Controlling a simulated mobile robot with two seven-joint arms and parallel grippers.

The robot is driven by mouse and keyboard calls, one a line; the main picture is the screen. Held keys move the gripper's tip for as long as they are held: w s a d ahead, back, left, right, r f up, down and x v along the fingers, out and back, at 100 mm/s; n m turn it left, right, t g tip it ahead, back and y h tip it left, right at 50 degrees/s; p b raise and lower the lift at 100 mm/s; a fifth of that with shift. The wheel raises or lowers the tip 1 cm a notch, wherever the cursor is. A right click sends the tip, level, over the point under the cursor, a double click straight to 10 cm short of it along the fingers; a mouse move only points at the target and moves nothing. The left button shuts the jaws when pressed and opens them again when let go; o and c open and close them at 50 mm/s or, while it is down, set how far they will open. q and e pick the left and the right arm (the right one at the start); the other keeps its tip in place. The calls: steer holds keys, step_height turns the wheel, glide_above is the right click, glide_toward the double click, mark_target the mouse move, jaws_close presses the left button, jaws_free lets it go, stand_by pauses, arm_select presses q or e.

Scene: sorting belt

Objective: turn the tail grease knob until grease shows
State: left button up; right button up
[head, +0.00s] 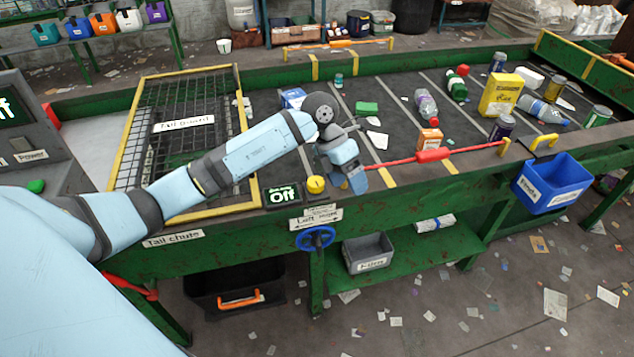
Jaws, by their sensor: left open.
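A round yellow knob (316,184) stands on the front rail of the green belt frame, beside a small black display (282,196) that reads "Off". A blue handwheel (316,238) is on the frame's front face under small white labels (315,217). I cannot tell from the labels which of these is the tail grease knob. No grease is visible. My left gripper (352,184) is open and points down just right of the yellow knob, apart from it. Its fingers are small and partly hidden by its own body. My right gripper is out of view.
The yellow-edged tail guard mesh (183,123) lies under my left arm. A red bar (432,155) runs along the belt's near side. Bottles, cans and boxes lie on the belt (385,100). A blue bin (551,183) hangs at the right; a grey bin (368,252) sits below.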

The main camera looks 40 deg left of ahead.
mark_target(316, 181)
arm_select(q)
steer(key=w+a+r+n+y, duration=0.1)
steer(key=w+a+r+y, duration=0.15)
steer(key=a, duration=0.25)
steer(key=w+a+r+y, duration=0.1)
steer(key=a+r+y, duration=0.15)
steer(key=a, duration=0.35)
steer(key=shift+y, duration=0.3)
steer(key=f, duration=0.4)
steer(key=f+p, duration=0.1)
steer(key=f, duration=0.3)
steer(key=f+p, duration=0.1)
steer(key=f, duration=0.3)
steer(key=shift+s+d+f, duration=0.25)
steer(key=shift+f, duration=0.6)
steer(key=c, duration=0.9)
